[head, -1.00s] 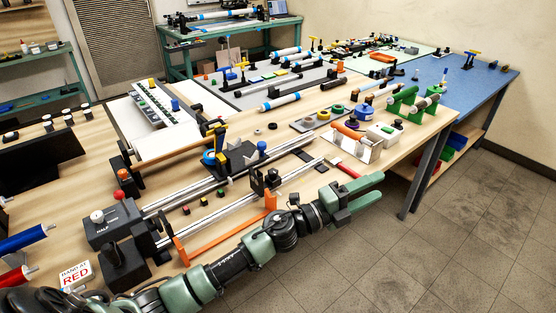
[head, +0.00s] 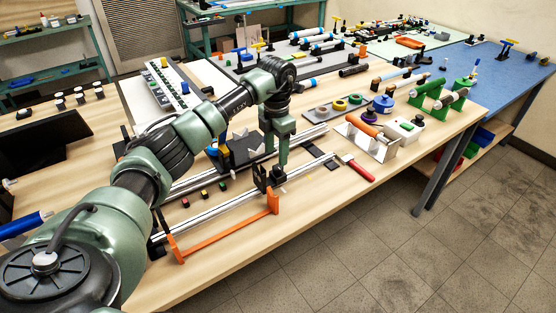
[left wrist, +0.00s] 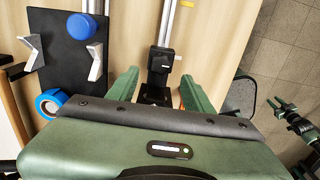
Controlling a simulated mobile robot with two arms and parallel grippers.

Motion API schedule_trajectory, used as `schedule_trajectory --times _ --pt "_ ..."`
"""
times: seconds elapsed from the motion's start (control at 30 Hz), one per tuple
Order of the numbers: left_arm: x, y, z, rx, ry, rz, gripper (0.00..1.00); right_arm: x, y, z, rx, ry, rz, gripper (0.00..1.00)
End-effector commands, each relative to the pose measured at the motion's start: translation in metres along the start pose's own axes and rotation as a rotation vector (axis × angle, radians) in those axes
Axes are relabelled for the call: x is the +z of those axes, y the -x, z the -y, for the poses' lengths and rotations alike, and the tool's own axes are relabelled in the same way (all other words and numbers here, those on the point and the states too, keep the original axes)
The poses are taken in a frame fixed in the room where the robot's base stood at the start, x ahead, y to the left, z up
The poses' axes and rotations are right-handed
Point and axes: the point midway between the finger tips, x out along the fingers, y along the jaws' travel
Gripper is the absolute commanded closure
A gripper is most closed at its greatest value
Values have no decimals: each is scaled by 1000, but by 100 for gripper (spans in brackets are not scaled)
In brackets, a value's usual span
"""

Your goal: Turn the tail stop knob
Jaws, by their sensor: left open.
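The tail stop, a small black block (head: 268,180), sits on the silver rail at the table's front edge. In the left wrist view its black body (left wrist: 160,62) lies between my left gripper's fingers. My left gripper (head: 282,162) points down at the tail stop, open, with its two green fingers (left wrist: 160,80) apart on either side. I cannot make out the knob itself; the gripper body hides part of the block. A part of my right arm (left wrist: 300,124) shows small at the right of the left wrist view, over the floor.
An orange bar handle (head: 232,232) runs along the front of the rail. A black plate with a blue knob (left wrist: 82,27) and light V-shaped pieces stands beside the tail stop. A blue tape roll (left wrist: 51,102) is nearby. A red-handled tool (head: 358,168) lies to the right.

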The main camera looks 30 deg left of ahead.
Motion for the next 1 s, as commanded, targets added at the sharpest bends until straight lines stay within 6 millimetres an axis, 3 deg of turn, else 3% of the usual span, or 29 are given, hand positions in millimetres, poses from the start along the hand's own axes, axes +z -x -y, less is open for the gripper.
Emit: schedule_trajectory --times 0.3,0.63,0.83,1.0 --pt "1 -41 1 -2 0 2 49 0 11 2 -3 1 2 64" --pt "1 -47 1 -2 -1 5 49 -3 11 4 -5 0 -2 64" --pt "1 -47 1 -2 -1 5 100 -4 11 4 -5 0 -4 64" --pt "1 -47 1 -1 2 5 100 -5 11 3 -4 0 -5 64"
